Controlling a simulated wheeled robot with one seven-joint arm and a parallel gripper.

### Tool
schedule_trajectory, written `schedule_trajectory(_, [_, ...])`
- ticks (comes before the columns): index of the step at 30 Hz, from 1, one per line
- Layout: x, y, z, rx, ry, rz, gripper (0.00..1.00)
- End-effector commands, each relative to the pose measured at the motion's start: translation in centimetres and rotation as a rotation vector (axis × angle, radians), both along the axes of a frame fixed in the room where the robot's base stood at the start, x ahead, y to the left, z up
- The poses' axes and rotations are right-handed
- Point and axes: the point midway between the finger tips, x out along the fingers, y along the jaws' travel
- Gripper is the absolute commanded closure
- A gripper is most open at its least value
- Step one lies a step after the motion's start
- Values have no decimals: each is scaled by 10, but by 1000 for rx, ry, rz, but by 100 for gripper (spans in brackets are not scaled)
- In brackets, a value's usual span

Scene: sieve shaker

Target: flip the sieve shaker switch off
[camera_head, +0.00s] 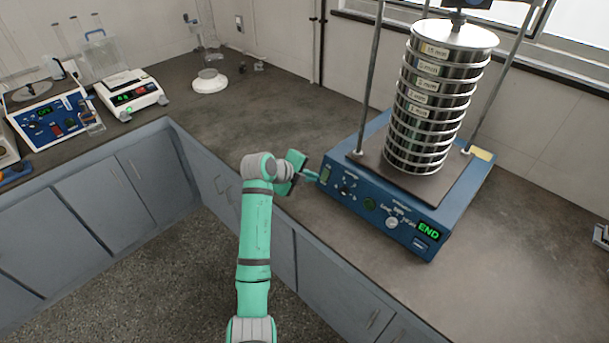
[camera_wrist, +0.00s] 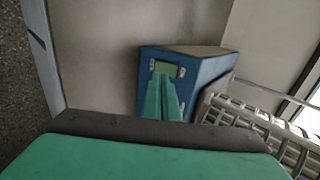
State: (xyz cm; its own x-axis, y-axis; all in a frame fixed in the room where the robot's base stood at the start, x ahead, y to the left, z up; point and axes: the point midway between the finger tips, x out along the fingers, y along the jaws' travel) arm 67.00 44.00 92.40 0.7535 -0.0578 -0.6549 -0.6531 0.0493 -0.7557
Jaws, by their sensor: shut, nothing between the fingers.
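The sieve shaker (camera_head: 400,210) is a blue box on the counter with a tall stack of steel sieves (camera_head: 437,95) on its plate. Its front panel has knobs and a lit green display (camera_head: 428,230) reading "END". A small green rocker switch (camera_head: 325,173) sits at the panel's left end; it also shows in the wrist view (camera_wrist: 166,69). My gripper (camera_head: 313,177) is shut and empty, its fingertips right at the switch. In the wrist view my fingers (camera_wrist: 162,85) overlap the switch's lower part. I cannot tell whether they touch it or which way it is tipped.
The shaker's two upright rods (camera_head: 369,80) flank the stack. The counter (camera_head: 270,125) is clear left of the shaker. A white balance (camera_head: 130,93) and a blue instrument (camera_head: 52,115) stand at the far left. Grey cabinets (camera_head: 330,275) lie below the counter edge.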

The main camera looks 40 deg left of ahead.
Motion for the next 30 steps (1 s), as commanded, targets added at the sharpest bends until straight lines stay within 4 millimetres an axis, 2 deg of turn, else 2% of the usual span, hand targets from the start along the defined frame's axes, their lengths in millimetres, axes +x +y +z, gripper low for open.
schedule_trajectory(6, [25, -1, -22, 1, 1, 1, 100])
schedule_trajectory(12, [38, -5, -32, 0, 1, -3, 100])
schedule_trajectory(25, [38, -4, -33, 0, -2, -1, 100])
schedule_trajectory(30, [33, 7, -35, -4, -27, 13, 100])
